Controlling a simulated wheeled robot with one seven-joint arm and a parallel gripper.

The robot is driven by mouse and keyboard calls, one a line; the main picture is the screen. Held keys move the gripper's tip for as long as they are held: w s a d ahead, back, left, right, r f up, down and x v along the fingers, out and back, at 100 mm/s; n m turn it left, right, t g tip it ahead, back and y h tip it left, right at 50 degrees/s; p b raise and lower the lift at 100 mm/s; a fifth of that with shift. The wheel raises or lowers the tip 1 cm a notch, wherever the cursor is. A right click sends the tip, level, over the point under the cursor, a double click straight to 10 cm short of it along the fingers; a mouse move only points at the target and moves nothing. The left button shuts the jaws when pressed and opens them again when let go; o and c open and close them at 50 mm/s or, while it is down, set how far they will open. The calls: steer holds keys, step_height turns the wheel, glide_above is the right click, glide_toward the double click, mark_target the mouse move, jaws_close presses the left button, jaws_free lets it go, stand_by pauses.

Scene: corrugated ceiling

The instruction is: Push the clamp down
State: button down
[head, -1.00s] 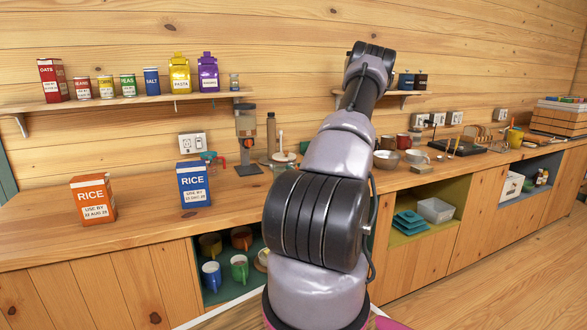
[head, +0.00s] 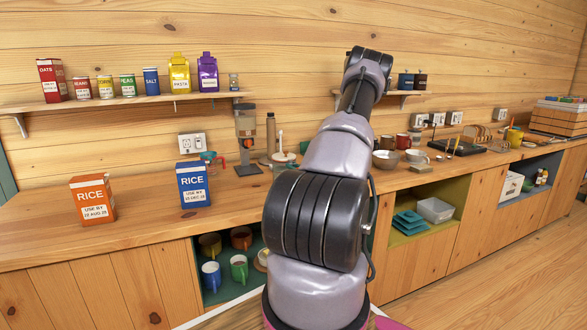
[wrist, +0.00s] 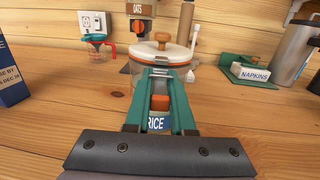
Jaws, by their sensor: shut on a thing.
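A glass jar (wrist: 137,69) with a white lid (wrist: 177,51), an orange ring and a wooden knob stands on the counter in the wrist view. Its blue RICE label shows low between my fingers. The jar also shows in the head view, its white lid (head: 283,157) just left of my arm. My gripper (wrist: 161,74) has teal fingers that meet at the jar's front rim. They are shut on the clamp, which they mostly hide. An orange-brown piece (wrist: 160,102) shows between the fingers. How far down the clamp sits cannot be told. My arm hides the gripper in the head view.
A dispenser (wrist: 141,27) is behind the jar. A napkin holder (wrist: 250,72) and a grey canister (wrist: 295,47) stand right. Bare counter lies on both sides.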

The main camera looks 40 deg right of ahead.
steer(key=t, duration=0.2)
steer(key=f+t, duration=0.1)
steer(key=t, duration=0.1)
steer(key=shift+s+h, duration=0.15)
steer(key=shift+h, duration=0.15)
steer(key=shift+f+t, duration=0.2)
steer(key=shift+t, duration=1.3)
steer(key=c, duration=0.8)
jaws_free()
steer(key=shift+o, duration=0.2)
step_height(320, 180, up, 10)
steer(key=shift+f, duration=0.1)
steer(key=shift+a, duration=0.1)
